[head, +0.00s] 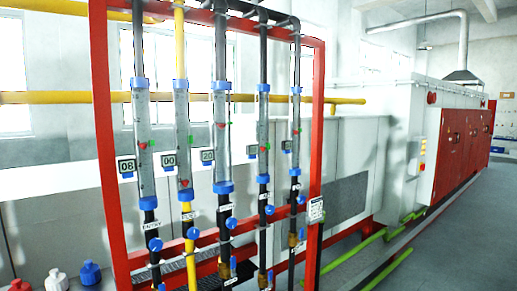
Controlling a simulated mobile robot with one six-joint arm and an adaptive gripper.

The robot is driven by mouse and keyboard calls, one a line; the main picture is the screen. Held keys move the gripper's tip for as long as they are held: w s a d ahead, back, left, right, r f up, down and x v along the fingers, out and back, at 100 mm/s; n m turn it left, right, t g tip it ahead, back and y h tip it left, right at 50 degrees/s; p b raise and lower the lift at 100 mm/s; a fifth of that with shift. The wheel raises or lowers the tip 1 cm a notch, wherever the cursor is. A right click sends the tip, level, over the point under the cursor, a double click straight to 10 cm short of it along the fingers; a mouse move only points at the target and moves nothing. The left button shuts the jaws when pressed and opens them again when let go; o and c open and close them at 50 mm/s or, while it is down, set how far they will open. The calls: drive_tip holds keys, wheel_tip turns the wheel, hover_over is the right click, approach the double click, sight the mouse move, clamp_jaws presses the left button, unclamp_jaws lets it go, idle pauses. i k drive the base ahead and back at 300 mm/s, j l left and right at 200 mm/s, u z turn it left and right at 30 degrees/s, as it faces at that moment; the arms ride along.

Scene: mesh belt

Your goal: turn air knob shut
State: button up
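A red frame (102,110) holds several upright clear flow tubes with blue end collars, on black pipes and one yellow pipe (179,45). Each line has a round blue knob low down: the leftmost knob (155,244), the knob on the yellow line (193,233), the middle knob (231,223), and two more to the right, one (269,210) and the rightmost (301,199). Small white labels sit by the knobs; one seems to read "ENTRY", and I cannot tell which line is air. How far each knob is turned cannot be told. My gripper is not in view.
Small displays read 08 (127,166), 00 (169,161) and 20 (208,157). A long grey and red machine (460,150) runs back on the right, with green floor pipes (385,270). Grey floor at the right is clear.

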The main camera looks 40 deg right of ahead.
sight(270, 209)
drive_tip(key=i+l, duration=0.1)
drive_tip(key=l, duration=0.35)
drive_tip(key=i+l, duration=0.1)
drive_tip(key=l, duration=0.4)
drive_tip(key=i+l, duration=0.1)
drive_tip(key=l, duration=0.35)
drive_tip(key=k+z, duration=0.05)
